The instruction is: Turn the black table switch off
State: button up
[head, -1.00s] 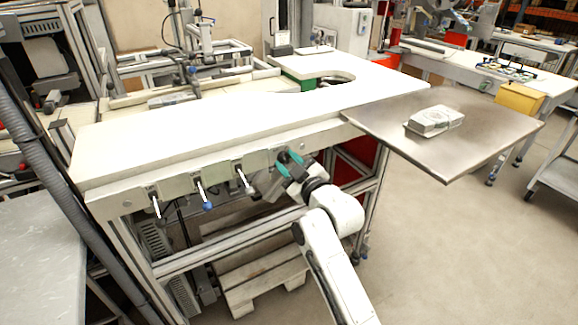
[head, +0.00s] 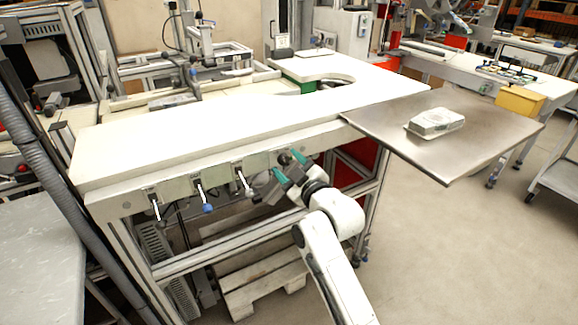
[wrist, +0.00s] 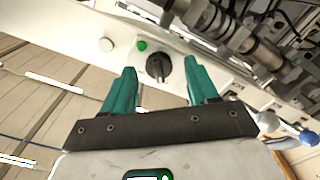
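The black table switch (wrist: 158,67) is a round rotary knob on the pale front panel under the white tabletop. It shows clearly in the wrist view, between the tips of my two teal fingers. My gripper (wrist: 160,72) is open, with a gap on either side of the knob; I cannot tell how far the tips are from the panel. In the head view my gripper (head: 289,166) is at the right part of the table's front panel, and a dark round knob shows beside its fingers.
Levers, one blue-tipped (head: 207,207), hang along the panel. A metal side shelf (head: 470,135) carries a grey box (head: 436,120).

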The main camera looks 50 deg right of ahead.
jog(key=v, duration=1)
jog(key=shift+s, duration=0.4)
jog(key=shift+a, duration=0.15)
jog(key=s+a+f+m+g+y+p, duration=0.2)
jog(key=s+a+f+g+y+p, duration=0.3)
jog(key=s+a+f+g, duration=0.45)
jog(key=s+a+f+m+g+p, duration=0.1)
jog(key=s+a+f+g+p, duration=0.1)
jog(key=s, duration=0.5)
jog(key=s+a+f+m+g+p, duration=0.1)
jog(key=s+a+f+g+p, duration=0.1)
jog(key=s+g, duration=0.3)
jog(key=s, duration=0.2)
jog(key=shift+s+a, duration=0.2)
jog(key=shift+s, duration=0.1)
